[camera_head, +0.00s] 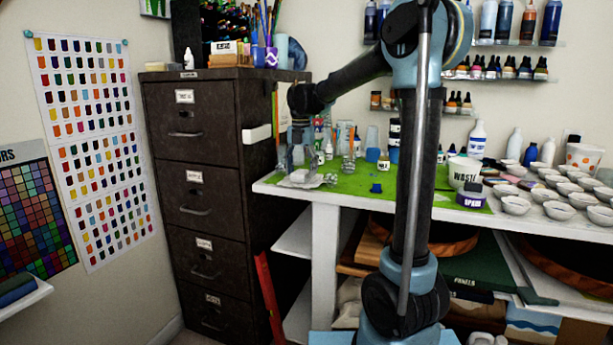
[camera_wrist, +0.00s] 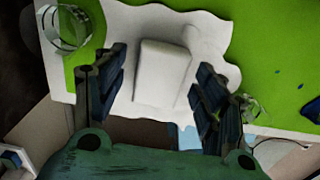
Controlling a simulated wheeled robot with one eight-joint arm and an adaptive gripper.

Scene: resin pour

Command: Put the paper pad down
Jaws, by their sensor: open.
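The paper pad (camera_wrist: 162,72) is a small white block. In the wrist view it lies flat on a white wavy-edged sheet (camera_wrist: 205,32), between my gripper's two dark fingers. My gripper (camera_wrist: 161,68) is open, with a visible gap on each side of the pad. In the head view my gripper (camera_head: 297,161) points down over the front left corner of the worktable, just above the white pad and sheet (camera_head: 303,179). The two are hard to tell apart there.
The green mat (camera_head: 345,190) carries clear cups beside the sheet; one clear cup (camera_wrist: 66,28) is close to my left finger. A dark filing cabinet (camera_head: 200,180) stands left of the table. Bowls (camera_head: 516,205) crowd the right side. The table's front edge is close.

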